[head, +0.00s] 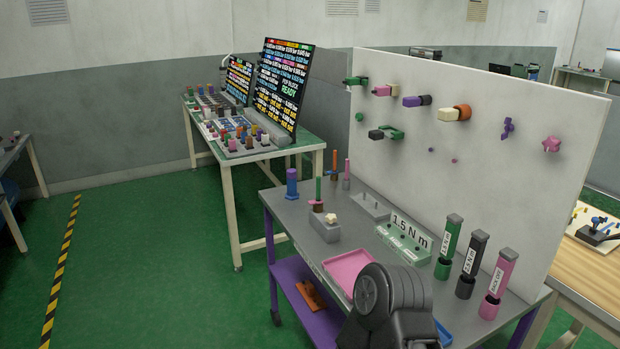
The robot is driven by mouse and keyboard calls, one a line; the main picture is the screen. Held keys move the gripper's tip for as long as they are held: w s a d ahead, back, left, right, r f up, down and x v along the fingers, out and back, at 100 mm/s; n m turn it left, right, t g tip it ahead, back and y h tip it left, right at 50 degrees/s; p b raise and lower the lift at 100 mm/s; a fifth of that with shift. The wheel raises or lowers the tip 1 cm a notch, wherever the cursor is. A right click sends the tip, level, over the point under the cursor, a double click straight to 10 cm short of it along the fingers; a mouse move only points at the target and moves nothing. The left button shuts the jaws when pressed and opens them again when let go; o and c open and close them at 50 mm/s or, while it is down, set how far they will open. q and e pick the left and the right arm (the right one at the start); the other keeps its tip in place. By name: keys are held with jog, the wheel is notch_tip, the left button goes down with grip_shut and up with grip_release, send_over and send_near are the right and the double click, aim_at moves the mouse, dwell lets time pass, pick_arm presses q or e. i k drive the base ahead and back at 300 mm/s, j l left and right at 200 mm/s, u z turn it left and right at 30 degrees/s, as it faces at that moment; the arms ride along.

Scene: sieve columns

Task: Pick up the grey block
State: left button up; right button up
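I cannot tell for certain which of the two is the task's grey block. A dark grey rounded part of my own arm rises at the bottom of the head view, in front of the bench. Neither gripper's fingers are in view.
A white pegboard (480,150) closes off the back. Green floor is free at left.

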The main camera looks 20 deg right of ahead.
aim_at(331, 234)
jog(key=i+j+z, duration=0.15)
jog(key=i+z, duration=0.35)
jog(key=i+j+z, duration=1.25)
jog(key=j+z, duration=0.2)
jog(key=j, duration=0.15)
